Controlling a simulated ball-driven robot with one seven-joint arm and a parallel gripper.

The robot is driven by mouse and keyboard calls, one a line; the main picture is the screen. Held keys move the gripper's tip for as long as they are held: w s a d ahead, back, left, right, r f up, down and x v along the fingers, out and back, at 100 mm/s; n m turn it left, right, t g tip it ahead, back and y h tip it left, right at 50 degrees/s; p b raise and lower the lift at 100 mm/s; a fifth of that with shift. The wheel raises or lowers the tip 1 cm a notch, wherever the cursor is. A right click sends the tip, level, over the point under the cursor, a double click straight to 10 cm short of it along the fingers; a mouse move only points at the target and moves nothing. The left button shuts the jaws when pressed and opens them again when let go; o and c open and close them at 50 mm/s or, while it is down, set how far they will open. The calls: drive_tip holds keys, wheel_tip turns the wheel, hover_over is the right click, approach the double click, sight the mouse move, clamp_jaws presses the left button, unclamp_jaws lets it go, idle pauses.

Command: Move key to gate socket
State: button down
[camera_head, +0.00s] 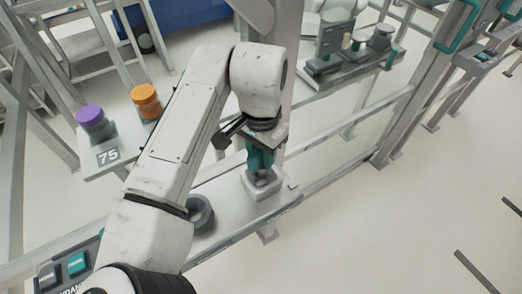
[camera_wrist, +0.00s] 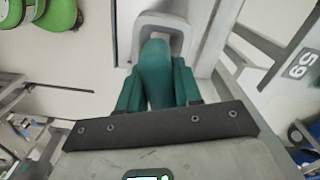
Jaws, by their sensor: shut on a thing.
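My gripper (camera_head: 261,158) reaches down over a shelf at the middle of the head view, its teal fingers pointing at a grey block-shaped socket (camera_head: 266,188). In the wrist view my gripper (camera_wrist: 155,68) is shut on a teal piece, which I take for the key (camera_wrist: 156,78), between its two fingers. The key's far end lies inside or just over the grey U-shaped rim of the socket (camera_wrist: 160,20). I cannot tell how deep it sits. In the head view the fingers largely hide the key.
The shelf (camera_head: 287,200) also carries a dark ring (camera_head: 201,215). A plate marked 75 (camera_head: 108,157) with purple-topped (camera_head: 89,114) and orange-topped (camera_head: 146,100) jars stands left of my arm. Metal rails surround the shelf; open floor lies right.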

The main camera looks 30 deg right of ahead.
drive_tip(key=shift+f+b, duration=1.05)
drive_tip(key=shift+f, duration=0.9)
idle(0.6)
idle(0.4)
drive_tip(key=shift+c, duration=0.6)
unclamp_jaws()
drive_tip(key=shift+r+p, duration=3.95)
drive_tip(key=shift+r, duration=0.6)
